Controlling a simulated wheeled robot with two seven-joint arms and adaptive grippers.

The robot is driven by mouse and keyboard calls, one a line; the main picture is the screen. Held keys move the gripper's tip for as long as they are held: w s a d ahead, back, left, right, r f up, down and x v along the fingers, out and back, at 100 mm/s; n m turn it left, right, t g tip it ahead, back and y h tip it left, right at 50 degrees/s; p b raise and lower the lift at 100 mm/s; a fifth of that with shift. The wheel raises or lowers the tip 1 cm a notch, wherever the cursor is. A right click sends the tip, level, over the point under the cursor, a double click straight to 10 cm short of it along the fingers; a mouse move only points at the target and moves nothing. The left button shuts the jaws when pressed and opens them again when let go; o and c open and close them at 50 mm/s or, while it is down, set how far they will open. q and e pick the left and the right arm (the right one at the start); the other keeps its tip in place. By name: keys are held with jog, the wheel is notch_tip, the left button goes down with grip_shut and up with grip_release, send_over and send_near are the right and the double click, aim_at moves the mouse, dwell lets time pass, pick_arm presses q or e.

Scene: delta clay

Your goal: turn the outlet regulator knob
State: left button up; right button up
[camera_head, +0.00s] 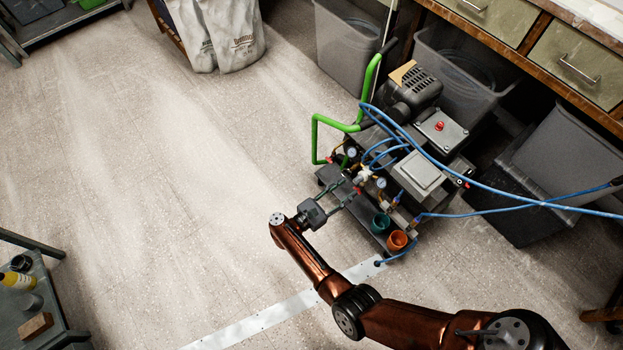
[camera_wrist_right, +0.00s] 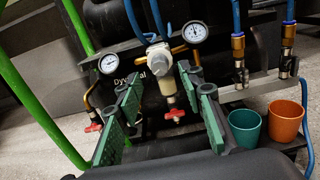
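The regulator (camera_wrist_right: 158,58) has a pale grey knob-like front and a whitish body, between two round dial gauges on the compressor unit. It shows small in the head view (camera_head: 363,176). Which part is the outlet knob is not labelled. My right gripper (camera_head: 346,188) reaches the unit's front from below. In the right wrist view, its two green-padded fingers (camera_wrist_right: 160,85) are spread apart, with the regulator's lower part seen between them. Nothing is held, and contact cannot be told. My left gripper is out of view.
A left gauge (camera_wrist_right: 108,64) and a right gauge (camera_wrist_right: 194,32) flank the regulator. Red valve handles (camera_wrist_right: 176,114) sit low nearby. Green (camera_wrist_right: 244,128) and orange (camera_wrist_right: 285,120) cups stand at the right. Blue hoses (camera_head: 480,185) cross the unit. Open floor (camera_head: 170,190) lies left.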

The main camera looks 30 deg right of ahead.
aim_at(355, 183)
jog(key=shift+w+d, duration=0.1)
jog(key=shift+d, duration=1.7)
jog(key=shift+c, duration=0.7)
grip_shut()
